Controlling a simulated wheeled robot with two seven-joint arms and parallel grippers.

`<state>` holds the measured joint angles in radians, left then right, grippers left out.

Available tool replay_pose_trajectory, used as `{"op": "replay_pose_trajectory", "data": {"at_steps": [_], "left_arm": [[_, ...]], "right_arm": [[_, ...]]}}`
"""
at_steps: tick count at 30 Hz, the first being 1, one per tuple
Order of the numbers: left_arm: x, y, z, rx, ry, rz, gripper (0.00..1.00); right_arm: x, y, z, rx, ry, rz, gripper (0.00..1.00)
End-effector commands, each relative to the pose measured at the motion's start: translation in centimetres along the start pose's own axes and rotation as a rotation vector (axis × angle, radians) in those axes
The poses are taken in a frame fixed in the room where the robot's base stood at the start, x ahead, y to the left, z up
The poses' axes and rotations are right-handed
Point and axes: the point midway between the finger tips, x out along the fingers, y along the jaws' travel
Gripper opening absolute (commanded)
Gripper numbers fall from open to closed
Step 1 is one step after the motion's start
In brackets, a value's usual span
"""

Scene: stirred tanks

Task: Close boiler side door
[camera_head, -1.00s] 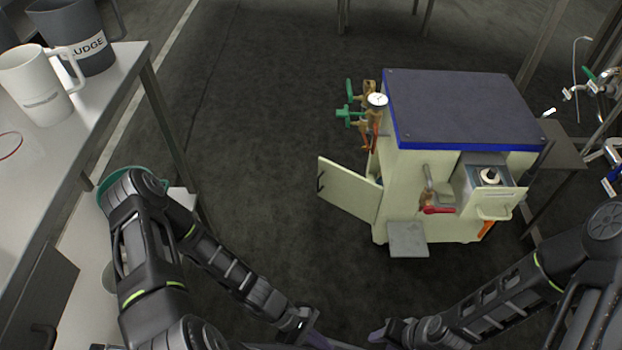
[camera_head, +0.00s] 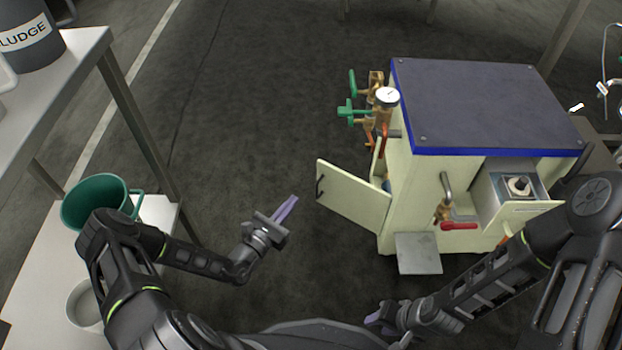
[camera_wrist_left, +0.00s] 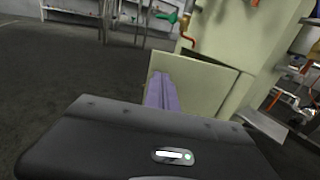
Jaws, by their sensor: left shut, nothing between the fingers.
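The boiler (camera_head: 410,205) is a cream cabinet with a dark blue-edged top, at the right of the head view. Its side door (camera_head: 352,196) stands open, swung out to the left, with a dark handle near its free edge. The door also shows in the left wrist view (camera_wrist_left: 205,88), behind the fingers. My left gripper (camera_head: 289,207) is shut and empty, left of the door and apart from it in the head view; its purple fingers also show in the left wrist view (camera_wrist_left: 160,92). My right gripper (camera_head: 376,318) is low in front of the boiler; its finger opening is unclear.
Green-handled valves and a gauge (camera_head: 387,96) stick out from the boiler's left side above the door. A small plate (camera_head: 418,253) juts out low at its front. A table (camera_head: 75,62) and a lower shelf with a green mug (camera_head: 97,202) stand left. Floor between is clear.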

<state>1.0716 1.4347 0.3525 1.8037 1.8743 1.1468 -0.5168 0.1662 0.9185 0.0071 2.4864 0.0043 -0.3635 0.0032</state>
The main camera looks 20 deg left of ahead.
Motion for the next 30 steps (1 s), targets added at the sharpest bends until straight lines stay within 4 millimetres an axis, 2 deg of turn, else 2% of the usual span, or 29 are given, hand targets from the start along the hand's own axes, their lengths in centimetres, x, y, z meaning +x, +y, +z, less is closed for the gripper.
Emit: {"op": "replay_pose_trajectory", "data": {"at_steps": [8, 21, 25, 30], "left_arm": [[2.4, -0.1, -0.2, 0.0, -0.002, -0.003, 0.0], [10.8, -0.2, -0.4, 0.0, -0.002, -0.004, 0.0], [12.6, -0.1, -0.3, 0.0, -0.001, -0.003, 0.0], [13.8, -0.1, -0.1, 0.0, -0.001, -0.003, 0.0]], "right_arm": [[0.8, 0.4, -0.2, 0.002, 0.005, 0.002, 0.36], [4.3, 1.5, -0.6, 0.005, 0.023, 0.003, 0.36], [5.1, 1.8, -0.7, 0.005, 0.027, 0.003, 0.36], [5.5, 1.9, -0.8, 0.005, 0.03, 0.003, 0.36]]}}
